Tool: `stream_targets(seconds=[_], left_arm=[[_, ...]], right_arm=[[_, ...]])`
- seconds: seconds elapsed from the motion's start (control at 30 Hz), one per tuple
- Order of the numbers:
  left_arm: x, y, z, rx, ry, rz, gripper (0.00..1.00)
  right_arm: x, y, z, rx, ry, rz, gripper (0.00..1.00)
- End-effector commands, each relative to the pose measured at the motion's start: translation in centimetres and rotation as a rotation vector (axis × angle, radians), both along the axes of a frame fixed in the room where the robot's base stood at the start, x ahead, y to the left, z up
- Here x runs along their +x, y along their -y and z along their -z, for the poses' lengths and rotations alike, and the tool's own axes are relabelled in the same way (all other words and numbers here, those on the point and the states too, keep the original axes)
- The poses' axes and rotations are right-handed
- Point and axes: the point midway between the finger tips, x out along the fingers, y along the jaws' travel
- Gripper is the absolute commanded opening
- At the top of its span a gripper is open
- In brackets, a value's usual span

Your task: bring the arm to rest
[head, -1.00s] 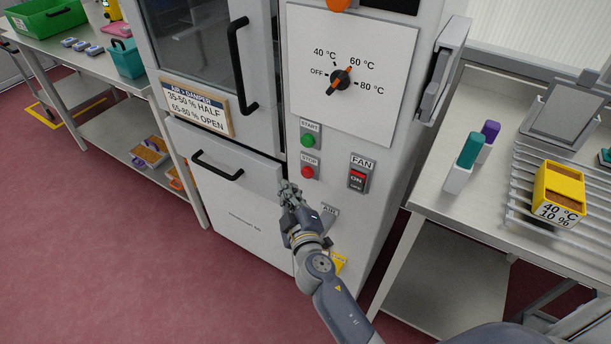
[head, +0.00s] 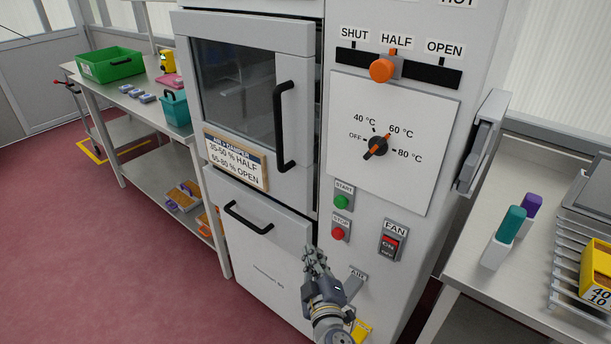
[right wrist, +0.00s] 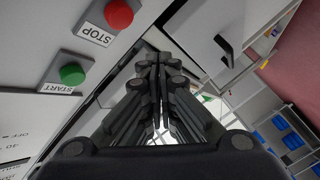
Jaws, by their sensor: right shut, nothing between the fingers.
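My right gripper (head: 316,262) is shut and empty. In the head view it is in front of the white dryer cabinet (head: 268,290), below and left of the red STOP button (head: 338,234). In the right wrist view the fingers (right wrist: 158,70) are together, with the STOP button (right wrist: 118,14) and the green START button (right wrist: 72,74) to their left. My left gripper is in neither view.
The temperature knob (head: 376,147) points toward 60 °C. The orange damper slider (head: 383,70) is at HALF. The FAN switch (head: 390,243) shows a red ON part. Tables stand left (head: 160,172) and right (head: 482,280).

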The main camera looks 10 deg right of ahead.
Motion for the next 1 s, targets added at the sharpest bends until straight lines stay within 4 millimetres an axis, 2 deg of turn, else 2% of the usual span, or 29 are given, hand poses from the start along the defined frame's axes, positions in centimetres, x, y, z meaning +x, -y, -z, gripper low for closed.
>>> stream_targets(seconds=[0.07, 0.17, 0.27, 0.4, 0.47, 0.5, 0.57, 0.6, 0.67, 0.7, 0.77, 0.9, 1.0], left_arm=[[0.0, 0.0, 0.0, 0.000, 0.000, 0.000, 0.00], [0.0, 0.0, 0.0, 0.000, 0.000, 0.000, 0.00], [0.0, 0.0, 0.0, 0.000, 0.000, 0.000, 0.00], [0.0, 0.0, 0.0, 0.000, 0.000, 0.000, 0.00], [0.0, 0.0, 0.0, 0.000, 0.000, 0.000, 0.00], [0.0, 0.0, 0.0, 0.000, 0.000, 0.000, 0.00], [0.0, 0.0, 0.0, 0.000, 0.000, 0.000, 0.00], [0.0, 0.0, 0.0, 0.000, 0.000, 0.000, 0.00], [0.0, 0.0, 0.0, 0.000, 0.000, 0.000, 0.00], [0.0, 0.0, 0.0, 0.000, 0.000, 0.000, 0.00], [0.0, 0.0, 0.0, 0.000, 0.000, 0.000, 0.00], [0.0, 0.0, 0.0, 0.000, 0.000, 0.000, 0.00], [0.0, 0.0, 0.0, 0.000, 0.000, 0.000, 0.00]], right_arm=[[0.0, 0.0, 0.4, 0.002, -0.007, -0.001, 0.00], [-0.5, -0.1, 2.9, 0.015, -0.057, -0.009, 0.00], [-1.7, -0.2, 8.1, 0.050, -0.160, -0.021, 0.00], [-5.6, 0.1, 18.0, 0.122, -0.365, -0.027, 0.00], [-7.8, 0.4, 22.0, 0.158, -0.453, -0.022, 0.00], [-9.5, 0.6, 24.7, 0.180, -0.512, -0.016, 0.00], [-12.2, 1.1, 28.4, 0.214, -0.598, -0.003, 0.00], [-14.1, 1.5, 30.7, 0.236, -0.654, 0.009, 0.00], [-17.4, 2.1, 34.1, 0.270, -0.739, 0.031, 0.00], [-19.6, 2.6, 36.1, 0.294, -0.794, 0.051, 0.00], [-23.1, 3.5, 39.0, 0.325, -0.875, 0.082, 0.00], [-32.1, 5.7, 44.5, 0.404, -1.054, 0.176, 0.00], [-38.4, 7.4, 47.3, 0.454, -1.164, 0.255, 0.00]])
